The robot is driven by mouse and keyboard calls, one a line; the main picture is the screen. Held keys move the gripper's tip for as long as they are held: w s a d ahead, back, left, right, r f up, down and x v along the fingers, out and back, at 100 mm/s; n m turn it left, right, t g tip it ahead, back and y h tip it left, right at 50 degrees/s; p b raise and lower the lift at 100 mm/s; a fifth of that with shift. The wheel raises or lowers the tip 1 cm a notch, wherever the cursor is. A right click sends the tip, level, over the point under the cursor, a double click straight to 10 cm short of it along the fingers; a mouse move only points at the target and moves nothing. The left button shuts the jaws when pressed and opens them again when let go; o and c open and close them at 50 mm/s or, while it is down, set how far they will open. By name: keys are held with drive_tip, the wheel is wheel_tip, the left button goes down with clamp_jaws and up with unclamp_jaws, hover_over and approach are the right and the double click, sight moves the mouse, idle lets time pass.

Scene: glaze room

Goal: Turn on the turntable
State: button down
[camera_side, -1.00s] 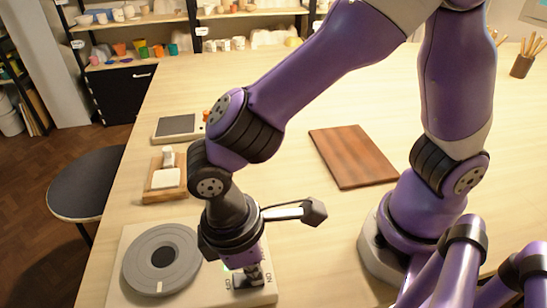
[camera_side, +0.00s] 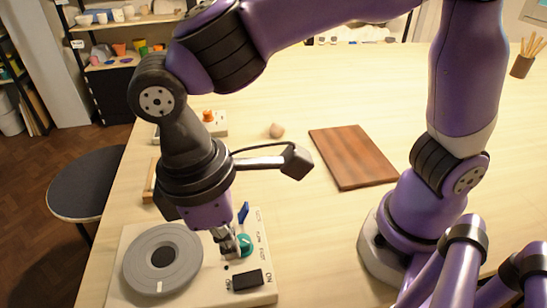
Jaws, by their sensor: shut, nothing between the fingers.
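The turntable is a grey disc (camera_side: 163,262) with a dark centre and a pale mark near its front edge, set on a cream base (camera_side: 120,290). On the base's right part are a black rocker switch (camera_side: 248,280) between OFF and ON labels, a teal knob (camera_side: 245,246) and a blue lever (camera_side: 243,213). My gripper (camera_side: 230,246) is shut and empty, pointing down just left of the teal knob and behind the switch. I cannot tell whether its tips touch the knob. The switch is in clear view, but its tilt is hard to read.
A device with an orange knob (camera_side: 208,116) is partly hidden behind my arm. A dark stool (camera_side: 87,184) stands left of the table.

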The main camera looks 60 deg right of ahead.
wheel_tip(320, 180, up, 6)
hover_over(257, 276)
drive_tip(key=w+a, duration=0.3)
drive_tip(key=shift+s+d, duration=0.1)
drive_tip(key=shift+s, duration=0.1)
drive_tip(key=shift+s+d+r, duration=0.2)
drive_tip(key=shift+s+d, duration=0.25)
drive_tip(key=shift+d, duration=0.15)
drive_tip(key=f, duration=0.4)
drive_tip(key=s+d+f, duration=0.1)
drive_tip(key=f, duration=0.9)
drive_tip(key=shift+s+d, duration=0.15)
drive_tip(key=shift+s, duration=0.05)
